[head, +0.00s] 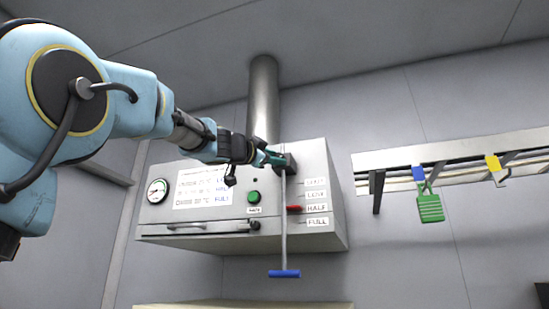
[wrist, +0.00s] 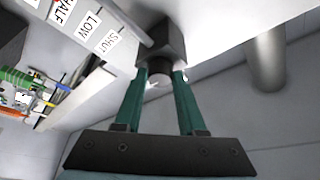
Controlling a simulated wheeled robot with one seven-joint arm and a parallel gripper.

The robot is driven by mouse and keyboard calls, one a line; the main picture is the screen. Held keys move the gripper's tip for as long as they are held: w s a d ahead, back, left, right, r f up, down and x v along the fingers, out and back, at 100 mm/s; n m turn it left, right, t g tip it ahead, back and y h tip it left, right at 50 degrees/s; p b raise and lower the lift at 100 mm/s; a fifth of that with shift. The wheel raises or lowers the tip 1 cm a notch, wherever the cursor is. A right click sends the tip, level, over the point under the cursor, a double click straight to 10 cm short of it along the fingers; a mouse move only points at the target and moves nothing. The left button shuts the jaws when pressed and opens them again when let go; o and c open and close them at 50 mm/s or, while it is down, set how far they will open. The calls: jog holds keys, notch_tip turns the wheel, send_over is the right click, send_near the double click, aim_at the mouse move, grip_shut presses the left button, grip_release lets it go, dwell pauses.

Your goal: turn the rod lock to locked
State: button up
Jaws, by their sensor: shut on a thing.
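The rod lock (head: 289,162) is a dark block at the top of a thin vertical rod (head: 284,220), on the front of the grey metal box. It also shows in the wrist view as a dark block (wrist: 165,42) beyond the fingertips. My gripper (head: 274,158), with green fingers, reaches it from the left. In the wrist view my gripper (wrist: 160,84) is shut on the lock's round knob (wrist: 159,80), one finger on each side. The way the lock is turned cannot be told. The rod ends in a blue handle (head: 284,274), and a red pointer (head: 294,208) sits by the HALF label.
The grey box (head: 190,240) carries a gauge (head: 157,191), a green button (head: 254,197) and labels SHUT, LOW, HALF, FULL. A duct (head: 263,100) rises above it. A rail (head: 455,150) on the right holds a green padlock (head: 430,208).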

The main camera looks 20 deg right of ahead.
grip_shut()
